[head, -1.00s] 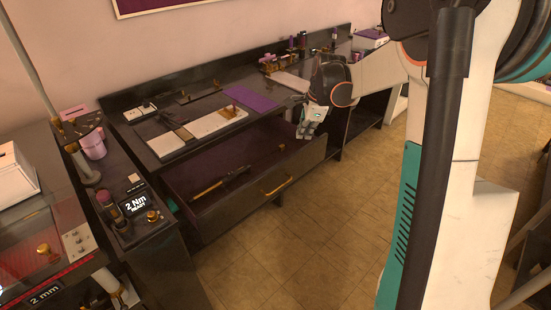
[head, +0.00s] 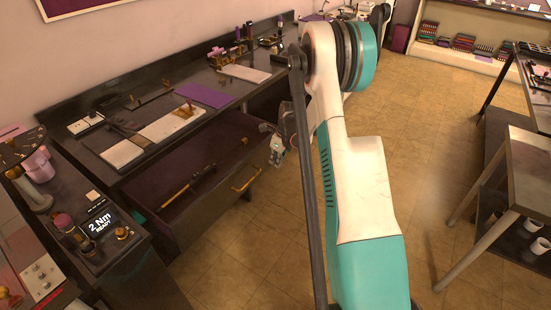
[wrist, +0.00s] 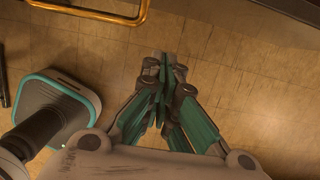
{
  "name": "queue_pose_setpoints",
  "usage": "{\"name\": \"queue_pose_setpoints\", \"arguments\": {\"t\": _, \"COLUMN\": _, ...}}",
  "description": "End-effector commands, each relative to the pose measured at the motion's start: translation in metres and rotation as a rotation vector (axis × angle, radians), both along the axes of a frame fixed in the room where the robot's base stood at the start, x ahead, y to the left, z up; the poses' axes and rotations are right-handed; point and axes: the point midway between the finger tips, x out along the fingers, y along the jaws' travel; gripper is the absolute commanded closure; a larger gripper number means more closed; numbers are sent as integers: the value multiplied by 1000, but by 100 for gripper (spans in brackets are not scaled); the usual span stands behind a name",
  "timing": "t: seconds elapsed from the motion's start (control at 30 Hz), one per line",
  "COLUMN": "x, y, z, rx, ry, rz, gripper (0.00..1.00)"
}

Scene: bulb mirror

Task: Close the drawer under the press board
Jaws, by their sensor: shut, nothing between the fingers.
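The drawer (head: 205,211) under the bench is pulled open, with a dark front panel and a brass handle (head: 247,179). A brass-tipped tool (head: 176,193) lies inside it. The white press board (head: 150,138) lies on the bench top above the drawer. My gripper (head: 276,160) is at the right end of the drawer front, off to the handle's right; whether it touches the drawer cannot be told. In the wrist view my gripper (wrist: 167,65) is shut and empty, above the tiled floor. A brass bar at the upper left there looks like the handle (wrist: 90,14).
A side counter with a "2 Nm READY" display (head: 100,223) stands left of the drawer. A purple mat (head: 202,95) lies on the bench. Open tiled floor (head: 235,260) lies before the drawer. A table (head: 528,165) stands at the right.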

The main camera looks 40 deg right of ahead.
Motion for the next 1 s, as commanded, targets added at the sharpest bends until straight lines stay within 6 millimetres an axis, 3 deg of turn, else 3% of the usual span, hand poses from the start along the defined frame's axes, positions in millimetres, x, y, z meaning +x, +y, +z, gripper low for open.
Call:
{"name": "queue_pose_setpoints", "arguments": {"t": 0.03, "x": 3, "y": 1, "z": -14, "rx": 0, "ry": 0, "rz": 1, "gripper": 100}}
{"name": "queue_pose_setpoints", "arguments": {"t": 0.27, "x": 13, "y": 5, "z": -57, "rx": -1, "ry": 0, "rz": 3, "gripper": 100}}
{"name": "queue_pose_setpoints", "arguments": {"t": 0.53, "x": 44, "y": 17, "z": -52, "rx": 0, "ry": 0, "rz": 3, "gripper": 100}}
{"name": "queue_pose_setpoints", "arguments": {"t": 1.0, "x": 50, "y": 19, "z": -51, "rx": 0, "ry": 0, "rz": 2, "gripper": 100}}
